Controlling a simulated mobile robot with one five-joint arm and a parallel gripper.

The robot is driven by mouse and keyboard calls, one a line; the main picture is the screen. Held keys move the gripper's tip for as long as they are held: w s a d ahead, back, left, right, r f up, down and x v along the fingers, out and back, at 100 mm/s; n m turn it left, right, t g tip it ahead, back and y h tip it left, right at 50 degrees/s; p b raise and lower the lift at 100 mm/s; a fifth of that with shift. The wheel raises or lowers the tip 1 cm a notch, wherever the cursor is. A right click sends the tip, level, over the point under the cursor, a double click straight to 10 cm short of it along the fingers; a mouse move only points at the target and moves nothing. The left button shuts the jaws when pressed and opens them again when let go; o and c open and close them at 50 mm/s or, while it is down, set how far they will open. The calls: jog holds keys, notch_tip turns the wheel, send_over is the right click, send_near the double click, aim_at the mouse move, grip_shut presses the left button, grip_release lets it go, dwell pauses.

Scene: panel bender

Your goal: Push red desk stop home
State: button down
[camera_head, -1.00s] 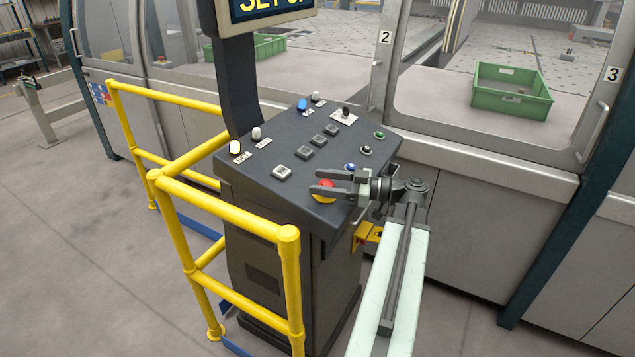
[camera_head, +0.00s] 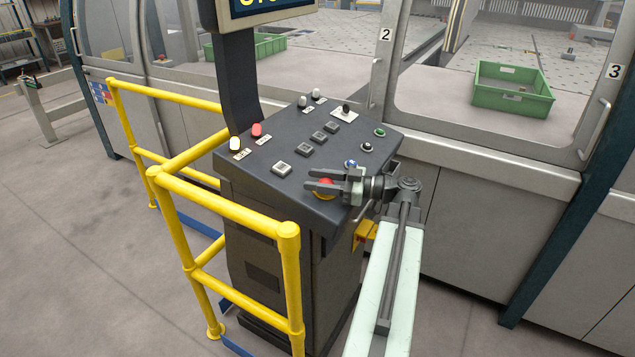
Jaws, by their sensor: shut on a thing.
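The red desk stop (camera_head: 326,182) is a round red button on a yellow base, near the front edge of the dark sloped control desk (camera_head: 258,172). My gripper (camera_head: 308,180) reaches in from the right, low over the desk. Its two dark fingers point left and are shut on the red stop, covering much of it. How far down the button sits is hidden by the fingers.
A red lamp (camera_head: 257,130) is lit among white lamps on the desk, with square buttons and small knobs around it. A display (camera_head: 262,10) stands above on a dark post. A yellow railing (camera_head: 225,210) borders the left side; machine panels (camera_head: 480,210) stand behind.

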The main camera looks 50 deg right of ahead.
jog(key=shift+a+f, duration=0.1)
jog(key=shift+f, duration=0.15)
jog(key=c, duration=1)
grip_release()
jog(key=shift+c, duration=0.2)
jog(key=v, duration=0.7)
jog(key=shift+s+r, duration=0.1)
jog(key=shift+s, duration=0.05)
jog(key=shift+s+d, duration=0.15)
jog(key=shift+d, duration=0.1)
